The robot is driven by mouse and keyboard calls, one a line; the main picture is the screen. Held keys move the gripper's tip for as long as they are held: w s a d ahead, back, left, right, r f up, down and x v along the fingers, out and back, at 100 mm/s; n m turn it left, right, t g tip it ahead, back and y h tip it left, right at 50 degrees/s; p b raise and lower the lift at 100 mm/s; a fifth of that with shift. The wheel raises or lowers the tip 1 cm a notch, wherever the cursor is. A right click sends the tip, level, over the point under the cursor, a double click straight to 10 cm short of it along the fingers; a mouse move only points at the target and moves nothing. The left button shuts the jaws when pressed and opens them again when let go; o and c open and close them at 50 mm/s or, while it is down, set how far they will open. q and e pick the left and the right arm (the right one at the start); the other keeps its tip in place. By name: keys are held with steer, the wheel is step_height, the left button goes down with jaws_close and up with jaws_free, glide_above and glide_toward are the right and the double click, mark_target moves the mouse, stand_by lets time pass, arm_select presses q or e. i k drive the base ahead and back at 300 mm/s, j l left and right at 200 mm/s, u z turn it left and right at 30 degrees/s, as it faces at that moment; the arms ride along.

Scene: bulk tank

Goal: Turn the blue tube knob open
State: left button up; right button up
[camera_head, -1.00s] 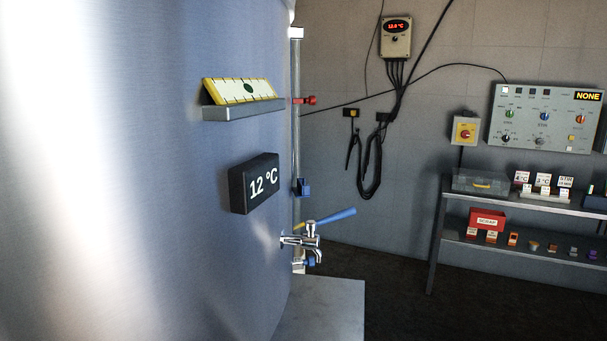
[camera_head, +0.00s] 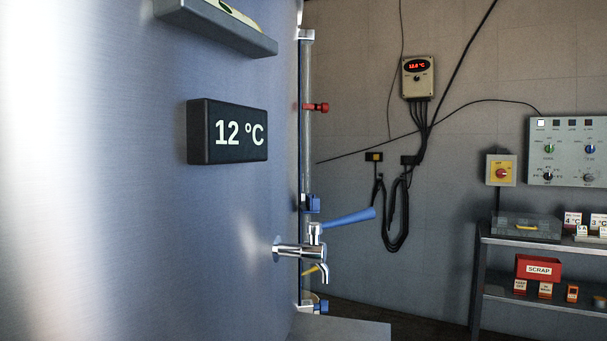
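A clear vertical sight tube (camera_head: 308,150) runs up the edge of the steel tank (camera_head: 230,225). A small blue knob (camera_head: 313,203) sits on the tube's lower part, just above the tap. Another blue piece (camera_head: 321,307) shows at the tube's foot, partly hidden. A red clip (camera_head: 317,107) is on the tube higher up. A chrome tap (camera_head: 300,250) with a long blue lever (camera_head: 348,217) sticks out from the tank, near the blue knob. A yellow lever (camera_head: 314,270) shows behind the tap spout. Neither of my grippers is in view.
A black display (camera_head: 228,131) reading 12 °C and a grey ledge (camera_head: 215,27) stick out from the tank. A grey surface (camera_head: 345,331) lies below the tap. A shelf unit (camera_head: 540,243), a control panel (camera_head: 570,150) and hanging cables (camera_head: 398,215) stand right. Floor between shows dark and clear.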

mark_target(322, 305)
steer(key=l+u, duration=0.15)
steer(key=l, duration=0.4)
steer(key=l+u, duration=0.2)
steer(key=l, duration=0.35)
steer(key=k+l+u, duration=0.15)
steer(key=l, duration=0.4)
